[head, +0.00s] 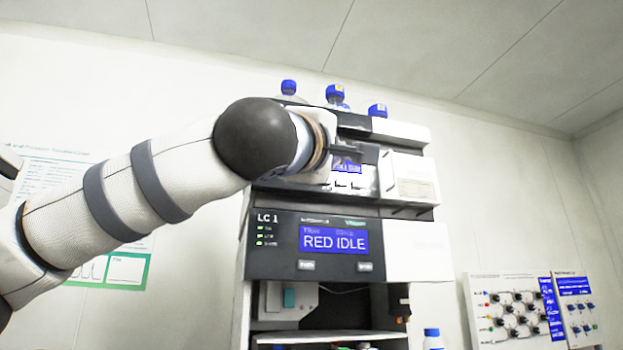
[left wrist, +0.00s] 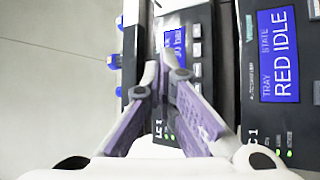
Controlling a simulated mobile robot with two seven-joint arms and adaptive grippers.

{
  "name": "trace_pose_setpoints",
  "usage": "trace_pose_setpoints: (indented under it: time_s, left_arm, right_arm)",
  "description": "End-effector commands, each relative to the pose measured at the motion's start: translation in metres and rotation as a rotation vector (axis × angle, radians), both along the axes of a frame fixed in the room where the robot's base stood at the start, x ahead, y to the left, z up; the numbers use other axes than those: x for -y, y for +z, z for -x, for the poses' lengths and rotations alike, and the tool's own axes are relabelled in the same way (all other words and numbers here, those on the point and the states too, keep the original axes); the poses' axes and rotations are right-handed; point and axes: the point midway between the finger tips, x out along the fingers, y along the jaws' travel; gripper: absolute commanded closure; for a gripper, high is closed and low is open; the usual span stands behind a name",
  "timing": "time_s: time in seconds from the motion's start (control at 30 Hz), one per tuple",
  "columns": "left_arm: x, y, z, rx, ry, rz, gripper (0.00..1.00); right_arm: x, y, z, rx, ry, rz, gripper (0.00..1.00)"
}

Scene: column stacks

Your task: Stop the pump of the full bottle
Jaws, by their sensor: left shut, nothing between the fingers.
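A stacked LC instrument stands ahead, with several blue-capped bottles, one of them here (head: 335,93), on its top. I cannot tell which bottle is full. An upper module (head: 365,182) has a small blue screen (head: 347,167) and a row of buttons, partly hidden by my left arm. In the left wrist view its screen (left wrist: 172,42) and grey buttons (left wrist: 195,49) lie just beyond the fingertips. My left gripper (left wrist: 165,72) is shut and empty, pointing at this panel. I cannot tell whether it touches. My right gripper is out of view.
Below is a dark panel labelled LC 1 with a large screen (head: 334,241) reading "RED IDLE" and green lights. An open bay lies under it. A board with black knobs (head: 515,310) is at the right. A poster (head: 112,270) hangs behind my left arm.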

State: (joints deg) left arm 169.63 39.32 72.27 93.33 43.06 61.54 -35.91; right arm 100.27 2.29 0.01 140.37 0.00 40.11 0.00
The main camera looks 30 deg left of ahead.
Motion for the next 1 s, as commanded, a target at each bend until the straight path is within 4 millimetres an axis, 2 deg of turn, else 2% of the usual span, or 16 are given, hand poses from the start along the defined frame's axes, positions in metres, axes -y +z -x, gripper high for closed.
trace_pose_setpoints:
  time_s: [0.17, 0.63, 1.0]
  left_arm:
    - [-0.009, 0.0, -0.007, -0.001, 0.002, 0.002, 1.0]
    - [-0.058, 0.0, -0.05, -0.002, 0.002, 0.0, 1.0]
    - [-0.067, 0.0, -0.058, -0.001, 0.0, -0.001, 1.0]
  right_arm:
    - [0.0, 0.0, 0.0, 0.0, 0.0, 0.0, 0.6]
    - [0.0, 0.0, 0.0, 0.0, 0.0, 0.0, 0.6]
    - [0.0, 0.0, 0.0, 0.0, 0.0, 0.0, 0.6]
